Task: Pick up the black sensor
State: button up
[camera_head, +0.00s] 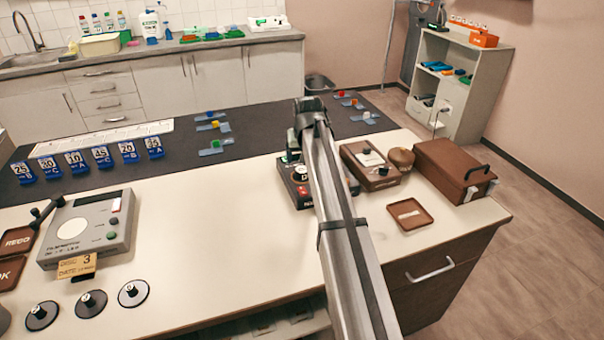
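I cannot tell for certain which item is the black sensor. A black box-shaped device (297,190) with a pale label and a red mark stands on the white table, partly hidden by my arm. My arm reaches from the bottom of the view up over the table. Its dark far end (311,112) is beside and above the black device. My gripper's fingers cannot be made out, nor whether they hold anything.
A grey instrument (90,228) with a yellow date tag stands at left. Blue number tags (76,162) line the dark mat (190,172). Right of my arm are a brown device (371,165), a small brown tray (409,214) and a brown box (452,170). The table's middle is clear.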

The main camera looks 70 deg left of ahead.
aim_at(302, 169)
jog(key=shift+x, duration=3.8)
jog(key=shift+c, duration=0.2)
jog(key=c, duration=1.2)
jog(key=shift+c, duration=0.3)
jog(key=shift+r, duration=0.15)
